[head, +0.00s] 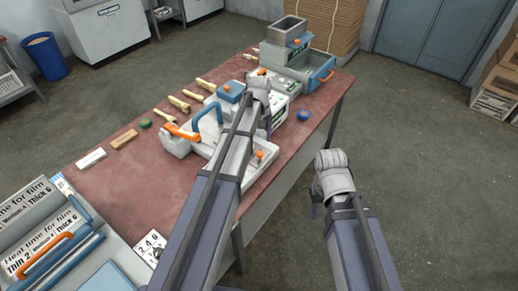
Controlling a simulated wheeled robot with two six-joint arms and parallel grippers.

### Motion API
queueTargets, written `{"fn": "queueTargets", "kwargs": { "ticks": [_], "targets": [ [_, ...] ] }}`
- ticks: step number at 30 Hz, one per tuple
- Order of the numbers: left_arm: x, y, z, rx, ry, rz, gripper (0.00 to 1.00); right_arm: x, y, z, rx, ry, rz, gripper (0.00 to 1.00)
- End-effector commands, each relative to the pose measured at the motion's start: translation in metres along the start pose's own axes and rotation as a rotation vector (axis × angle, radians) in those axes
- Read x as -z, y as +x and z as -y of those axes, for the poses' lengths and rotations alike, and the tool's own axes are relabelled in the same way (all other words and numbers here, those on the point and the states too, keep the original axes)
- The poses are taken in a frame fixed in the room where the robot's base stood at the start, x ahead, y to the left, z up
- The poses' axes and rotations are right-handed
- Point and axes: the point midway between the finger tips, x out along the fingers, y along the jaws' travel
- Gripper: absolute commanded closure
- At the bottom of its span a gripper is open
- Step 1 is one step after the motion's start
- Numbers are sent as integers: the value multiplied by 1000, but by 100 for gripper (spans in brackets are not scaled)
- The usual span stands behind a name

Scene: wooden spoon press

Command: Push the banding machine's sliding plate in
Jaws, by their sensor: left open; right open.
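A white press-like machine (178,143) with a blue arched handle and orange levers stands mid-table. Behind it at the far right end is a grey-green machine (283,58) with a hopper on top and a blue-framed tray or plate (321,76) sticking out on its right. I cannot tell for sure which machine is the banding machine. My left gripper (266,112) is over the white machine's far end, in front of the grey-green machine; its fingers are mostly hidden by my arm. My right gripper (316,200) hangs over the floor, right of the table and apart from everything, fingers barely visible.
The red-brown tabletop (115,190) carries several wooden spoons (180,104), a green roll (145,122), a blue roll (303,115) and small blocks. The floor right of the table (420,150) is free.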

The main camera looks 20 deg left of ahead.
Motion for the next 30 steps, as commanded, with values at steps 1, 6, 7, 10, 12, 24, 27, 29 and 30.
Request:
{"fn": "queueTargets", "kwargs": {
  "ticks": [1, 6, 7, 10, 12, 24, 27, 29, 30],
  "targets": [
    [0, 3, 0, 0, 1, 0, 31, 0, 3, 0, 0, 0, 0, 50],
    [0, 16, 0, 0, 1, 0, 31, 1, 16, 2, 0, 0, 0, 50],
    [0, 19, 0, 0, 2, 0, 31, 1, 19, 2, 0, 0, 0, 50],
    [0, 30, 0, 0, 2, 0, 31, 2, 30, 3, 0, 1, 0, 50],
    [0, 39, 0, 1, 2, 0, 31, 2, 39, 4, 0, 1, 0, 50],
    [0, 77, 0, 1, 2, 0, 31, 5, 77, 7, 0, 1, 0, 50],
    [0, 78, 0, 1, 2, 0, 31, 5, 77, 7, 0, 1, 0, 50],
    [0, 77, 0, 1, 2, 0, 31, 5, 76, 7, 0, 1, 0, 50],
    [0, 77, 0, 1, 2, 0, 31, 5, 76, 7, 0, 1, 0, 50]
  ]
}}
